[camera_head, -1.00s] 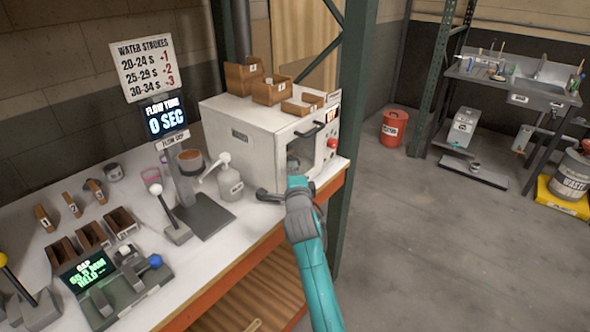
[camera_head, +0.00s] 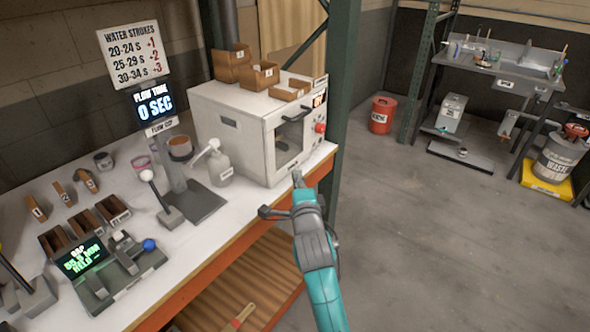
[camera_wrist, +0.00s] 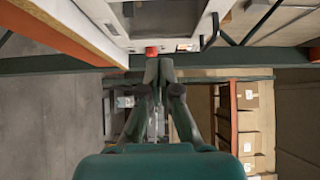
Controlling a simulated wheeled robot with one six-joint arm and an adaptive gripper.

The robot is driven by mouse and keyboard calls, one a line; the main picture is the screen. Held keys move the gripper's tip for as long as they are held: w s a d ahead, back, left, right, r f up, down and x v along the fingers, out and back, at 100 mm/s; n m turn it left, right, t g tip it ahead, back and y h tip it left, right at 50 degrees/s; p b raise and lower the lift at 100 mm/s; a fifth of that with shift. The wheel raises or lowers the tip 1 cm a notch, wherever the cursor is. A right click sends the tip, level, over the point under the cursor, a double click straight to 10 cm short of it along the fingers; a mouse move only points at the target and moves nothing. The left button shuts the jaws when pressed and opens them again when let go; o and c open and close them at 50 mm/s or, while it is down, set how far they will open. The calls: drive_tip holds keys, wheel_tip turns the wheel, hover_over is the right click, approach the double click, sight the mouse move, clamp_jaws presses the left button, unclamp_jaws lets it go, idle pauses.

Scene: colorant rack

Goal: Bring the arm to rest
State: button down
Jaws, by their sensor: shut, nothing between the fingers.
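My gripper (camera_head: 297,180) is at the front edge of the white bench (camera_head: 245,207), just in front of the white oven (camera_head: 262,128). My teal arm reaches up to it from the bottom of the head view. In the wrist view the two dark fingers of my gripper (camera_wrist: 158,62) come together at the tips with nothing between them. Past the tips, that view shows a red knob (camera_wrist: 151,51) and part of the oven front. In the head view the fingers are small and partly hidden by the wrist.
A green rack post (camera_head: 340,120) stands right of the oven. A red bucket (camera_head: 381,115) stands farther back.

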drive_tip(key=s+d+f+n+g, duration=0.1)
drive_tip(key=s+d+f+n, duration=0.4)
drive_tip(key=s+f, duration=0.65)
drive_tip(key=s+d+f+n+g, duration=0.1)
drive_tip(key=s+d+f+n, duration=0.2)
drive_tip(key=s+d+f, duration=0.85)
drive_tip(key=s+r+n+h, duration=0.2)
drive_tip(key=s+n, duration=0.2)
drive_tip(key=s, duration=1.8)
drive_tip(key=s+d+r+n, duration=0.1)
drive_tip(key=s+r+n, duration=0.1)
drive_tip(key=s, duration=0.5)
drive_tip(key=s+d+r+n+g, duration=0.1)
drive_tip(key=s+r+n, duration=0.1)
drive_tip(key=s+r, duration=0.2)
drive_tip(key=shift+s+d+r+h, duration=0.3)
drive_tip(key=shift+s+r+h, duration=0.1)
drive_tip(key=shift+s, duration=0.95)
